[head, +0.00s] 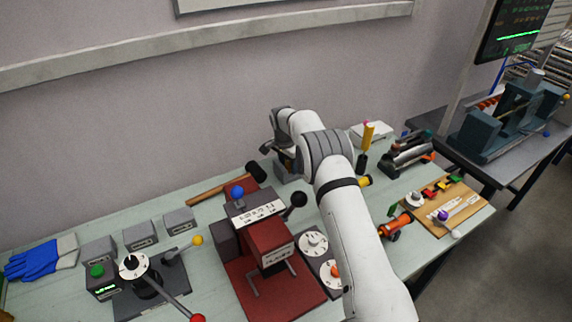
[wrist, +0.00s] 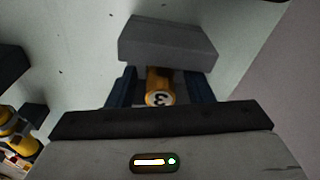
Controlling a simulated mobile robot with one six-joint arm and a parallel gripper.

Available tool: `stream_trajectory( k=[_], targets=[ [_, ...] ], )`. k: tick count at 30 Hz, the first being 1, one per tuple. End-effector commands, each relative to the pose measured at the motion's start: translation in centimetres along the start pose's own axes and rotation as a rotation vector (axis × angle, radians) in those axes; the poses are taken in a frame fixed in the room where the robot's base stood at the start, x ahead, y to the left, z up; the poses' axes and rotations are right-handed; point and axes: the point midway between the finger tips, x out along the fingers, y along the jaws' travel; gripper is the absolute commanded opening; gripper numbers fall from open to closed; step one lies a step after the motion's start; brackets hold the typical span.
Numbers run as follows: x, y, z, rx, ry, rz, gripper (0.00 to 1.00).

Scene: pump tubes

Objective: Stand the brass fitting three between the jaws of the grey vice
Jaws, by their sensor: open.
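The brass fitting three (wrist: 160,80), a yellow cylinder with a white disc marked 3 on its near end, is in the wrist view. My gripper (wrist: 163,92) is open, with a dark blue finger on each side of it. A grey block (wrist: 168,40), seemingly part of the grey vice, lies just beyond the fitting. I cannot tell whether they touch. In the head view my gripper (head: 269,149) is at the back of the bench by the wall, beside a dark grey shape (head: 289,167). My arm hides most of this spot, and the fitting cannot be made out there.
A hammer (head: 215,185) and a red press (head: 268,244) stand left and in front of my gripper. Several grey blocks (head: 141,236) line the left bench. A yellow-handled tool (head: 368,135) and a wooden board (head: 468,213) are to the right. A yellow item (wrist: 14,128) shows at the wrist view's left edge.

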Motion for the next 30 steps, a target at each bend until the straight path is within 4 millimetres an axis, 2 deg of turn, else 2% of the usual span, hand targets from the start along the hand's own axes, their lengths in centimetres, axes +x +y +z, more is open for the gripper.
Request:
stream_trajectory(
  k=[15, 20, 27, 30],
  targets=[
    [-10.3, 0.0, -0.1, 0.001, 0.001, -0.001, 0.47],
    [-11.8, 0.1, -0.1, 0.002, 0.0, 0.0, 0.47],
    [-12.3, 0.2, -0.2, 0.001, 0.0, -0.001, 0.47],
    [-13.8, 0.8, -0.6, -0.012, 0.003, -0.009, 0.47]
  ],
)
